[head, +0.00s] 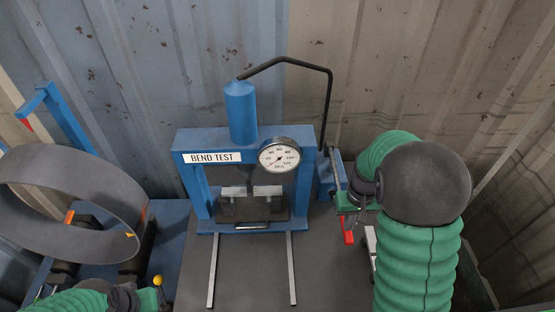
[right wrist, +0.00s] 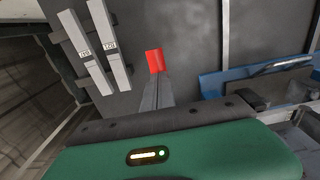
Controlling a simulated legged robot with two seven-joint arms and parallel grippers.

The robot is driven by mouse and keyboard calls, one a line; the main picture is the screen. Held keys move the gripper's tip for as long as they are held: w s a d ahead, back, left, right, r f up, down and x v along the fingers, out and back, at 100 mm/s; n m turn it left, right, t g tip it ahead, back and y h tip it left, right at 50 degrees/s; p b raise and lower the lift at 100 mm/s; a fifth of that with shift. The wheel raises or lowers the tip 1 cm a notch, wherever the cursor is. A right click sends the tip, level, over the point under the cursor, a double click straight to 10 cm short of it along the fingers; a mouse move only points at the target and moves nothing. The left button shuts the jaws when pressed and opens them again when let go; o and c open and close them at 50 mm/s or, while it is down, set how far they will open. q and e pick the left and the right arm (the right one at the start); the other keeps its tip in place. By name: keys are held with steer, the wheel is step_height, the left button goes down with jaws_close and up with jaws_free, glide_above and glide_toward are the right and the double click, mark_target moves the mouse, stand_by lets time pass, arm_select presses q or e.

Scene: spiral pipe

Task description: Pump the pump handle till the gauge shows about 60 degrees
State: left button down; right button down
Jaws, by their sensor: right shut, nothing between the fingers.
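The blue bend-test press (head: 186,158) stands mid-picture in the head view, with a round white gauge (head: 279,155) at its upper right. The gauge needle is too small to read surely. The pump (head: 326,180) is at the press's right side, and a thin grey bar, seemingly the pump handle (head: 336,168), slants down beside my right wrist. My right gripper (head: 347,229) points down just right of it, shut and empty, with red at the finger ends; it also shows in the right wrist view (right wrist: 155,78). My left gripper (head: 138,298) is partly cut off at the bottom.
A large grey ring (head: 75,165) stands on a blue machine at the left, near a yellow knob (head: 157,281). A black hose (head: 328,95) arches from the pump to the blue cylinder. Pale labelled bars (right wrist: 95,50) lie on the dark tabletop (right wrist: 195,40).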

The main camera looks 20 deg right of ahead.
steer(key=shift+s+a+f, duration=0.25)
steer(key=shift+s, duration=0.1)
steer(key=shift+w+r+p, duration=0.1)
steer(key=shift+r+p, duration=0.15)
steer(key=shift+p, duration=0.15)
steer(key=w+d+r+p, duration=0.1)
steer(key=d+r+p, duration=0.1)
steer(key=r+p, duration=0.5)
steer(key=w+d+r+p, duration=0.2)
steer(key=r+p, duration=0.5)
steer(key=r, duration=0.3)
steer(key=shift+p, duration=0.4)
steer(key=shift+a+f, duration=0.1)
